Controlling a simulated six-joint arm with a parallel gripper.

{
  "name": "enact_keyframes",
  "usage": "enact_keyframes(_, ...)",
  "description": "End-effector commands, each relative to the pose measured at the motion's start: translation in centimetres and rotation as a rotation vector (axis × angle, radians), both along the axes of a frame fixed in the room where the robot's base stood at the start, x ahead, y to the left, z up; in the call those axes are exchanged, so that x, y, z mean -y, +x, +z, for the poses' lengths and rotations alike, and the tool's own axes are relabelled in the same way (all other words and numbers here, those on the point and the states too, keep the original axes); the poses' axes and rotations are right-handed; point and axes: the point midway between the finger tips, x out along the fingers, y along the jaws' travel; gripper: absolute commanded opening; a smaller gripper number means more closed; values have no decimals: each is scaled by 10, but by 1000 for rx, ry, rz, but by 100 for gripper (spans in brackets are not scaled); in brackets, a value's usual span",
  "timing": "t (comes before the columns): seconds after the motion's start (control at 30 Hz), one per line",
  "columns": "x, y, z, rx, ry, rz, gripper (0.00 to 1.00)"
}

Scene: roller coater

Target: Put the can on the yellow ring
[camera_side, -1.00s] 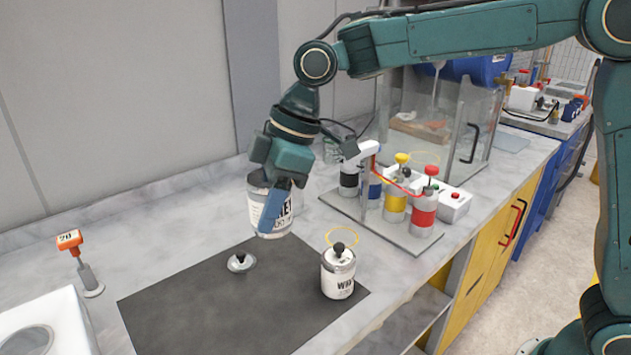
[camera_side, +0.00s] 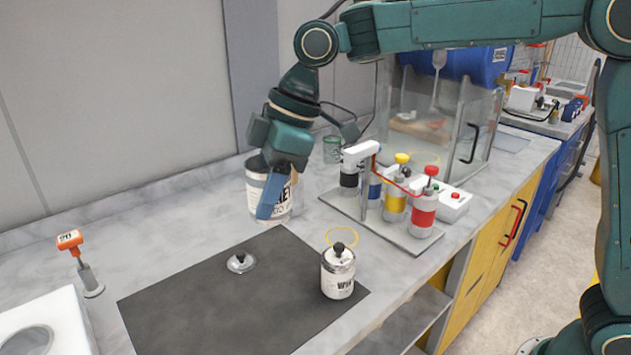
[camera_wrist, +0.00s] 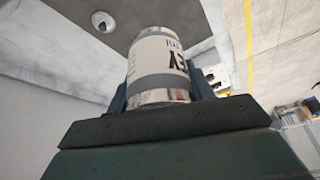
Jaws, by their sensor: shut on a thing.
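A silver can with a white label and dark lettering (camera_side: 258,190) is held upright or nearly so above the counter, behind the dark mat. My gripper (camera_side: 279,198) is shut on its sides; one blue finger crosses the front of the can and the other is mostly hidden. In the wrist view the can (camera_wrist: 158,60) sits between both fingers of my gripper (camera_wrist: 160,92). The thin yellow ring (camera_side: 343,229) shows on the counter to the right of the held can. Its near part is hidden by a smaller lidded can.
The smaller lidded can (camera_side: 338,281) stands on the dark mat (camera_side: 225,310). A loose lid (camera_side: 241,262) lies on the mat. A rack of coloured bottles (camera_side: 415,242) stands to the right, and a glass-walled machine (camera_side: 440,110) behind it. An orange-handled tool (camera_side: 70,240) stands left.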

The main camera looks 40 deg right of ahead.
Motion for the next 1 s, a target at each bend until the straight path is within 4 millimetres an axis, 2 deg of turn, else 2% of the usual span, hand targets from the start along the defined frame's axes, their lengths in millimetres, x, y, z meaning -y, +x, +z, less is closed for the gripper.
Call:
enact_keyframes(0.03,0,1,9,6,2,-1,24)
enact_keyframes(0.33,0,0,32,4,1,0,24)
enact_keyframes(0.47,18,1,33,-2,1,-83,24)
enact_keyframes(0.77,69,1,37,-8,2,-321,24)
enact_keyframes(0.87,94,-2,38,-10,3,-437,24)
enact_keyframes(1.0,141,-12,38,-11,3,-652,24)
